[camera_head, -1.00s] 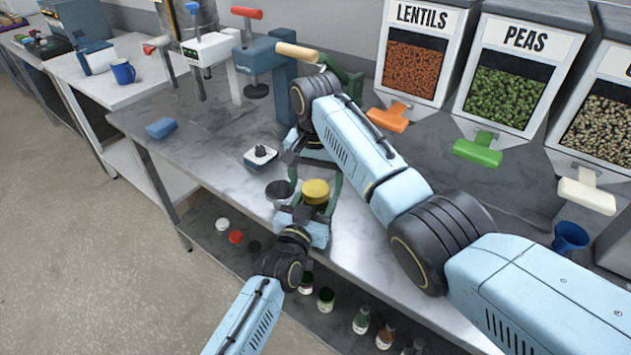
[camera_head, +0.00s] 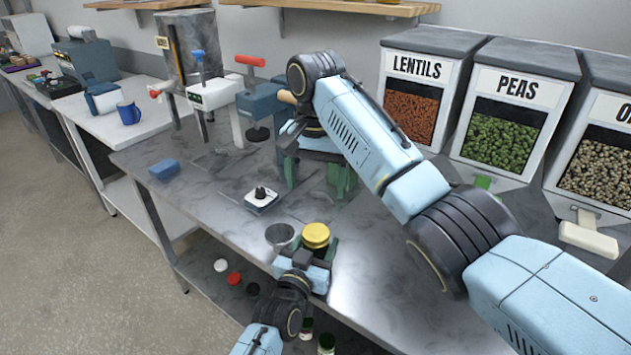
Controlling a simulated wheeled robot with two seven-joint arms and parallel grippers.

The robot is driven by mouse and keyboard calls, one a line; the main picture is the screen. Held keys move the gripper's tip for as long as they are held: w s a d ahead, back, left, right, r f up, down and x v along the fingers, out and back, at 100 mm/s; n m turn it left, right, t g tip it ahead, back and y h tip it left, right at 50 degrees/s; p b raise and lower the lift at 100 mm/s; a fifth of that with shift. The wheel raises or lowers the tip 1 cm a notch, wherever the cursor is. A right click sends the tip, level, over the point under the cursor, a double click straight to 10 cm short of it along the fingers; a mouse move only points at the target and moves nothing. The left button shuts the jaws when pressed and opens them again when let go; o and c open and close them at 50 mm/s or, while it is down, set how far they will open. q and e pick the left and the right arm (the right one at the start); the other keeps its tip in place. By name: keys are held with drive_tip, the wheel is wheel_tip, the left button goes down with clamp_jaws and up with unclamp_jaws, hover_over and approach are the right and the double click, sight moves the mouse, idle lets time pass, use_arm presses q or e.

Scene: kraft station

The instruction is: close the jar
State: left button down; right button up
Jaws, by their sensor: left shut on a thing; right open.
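A round yellow lid (camera_head: 316,235) sits at the front edge of the steel bench, and it looks level on top of the jar. The jar's body is mostly hidden under the lid and behind my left gripper, and I cannot tell how tightly the lid sits. My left gripper (camera_head: 314,248) is low at the bench edge, shut on the jar with its green fingers on either side. My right gripper (camera_head: 316,182) is open and empty, behind and apart from the lid, its green fingers spread wide and pointing down.
A dark round container (camera_head: 279,235) stands just left of the jar. A small white device with a black knob (camera_head: 262,197) and a blue block (camera_head: 164,169) lie on the bench. Dispensers of lentils (camera_head: 411,113) and peas (camera_head: 496,136) stand at the back right. Presses stand at the back left.

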use_arm(q)
drive_tip(key=shift+c, duration=1.9)
unclamp_jaws()
drive_tip(key=p+v, duration=0.1)
drive_tip(key=v, duration=1.2)
drive_tip(key=shift+s, duration=0.2)
drive_tip(key=shift+a, duration=0.1)
